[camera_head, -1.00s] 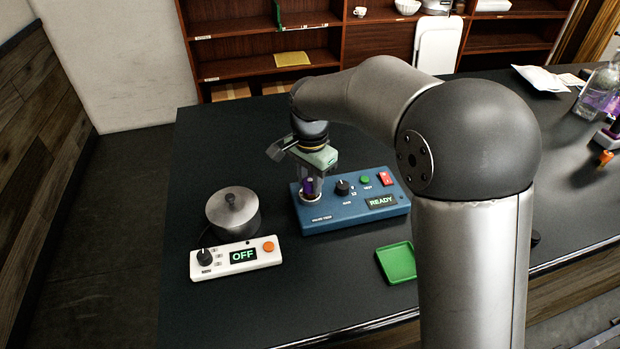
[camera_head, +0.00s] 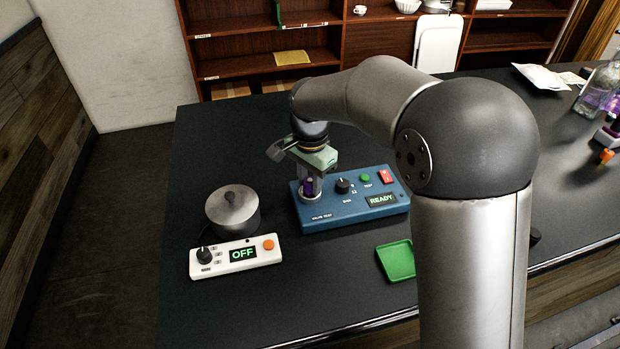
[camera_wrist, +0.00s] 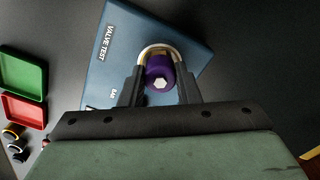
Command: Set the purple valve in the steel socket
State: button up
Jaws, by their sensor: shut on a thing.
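The purple valve (camera_head: 307,186) is upright at the left end of the blue valve test box. It also shows in the wrist view (camera_wrist: 158,70), with a pale hexagonal top, between my two fingers. My gripper (camera_head: 310,181) points down and is shut on the valve; its fingers also show in the wrist view (camera_wrist: 160,88). The steel socket (camera_head: 311,197) is a metal ring on the box, directly below and around the valve's lower part. Its rim shows in the wrist view (camera_wrist: 158,47) behind the valve. How deep the valve sits is hidden.
The blue test box (camera_head: 345,214) has a knob, a green button, a red switch and a READY display. A steel pot (camera_head: 232,212) stands left, behind a white control box (camera_head: 236,258) reading OFF. A green tray (camera_head: 397,261) lies front right.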

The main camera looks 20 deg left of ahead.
jog(key=shift+f, duration=0.1)
jog(key=o, duration=1.5)
jog(key=shift+o, duration=0.2)
jog(key=shift+r+p, duration=2.95)
jog(key=shift+r, duration=1.2)
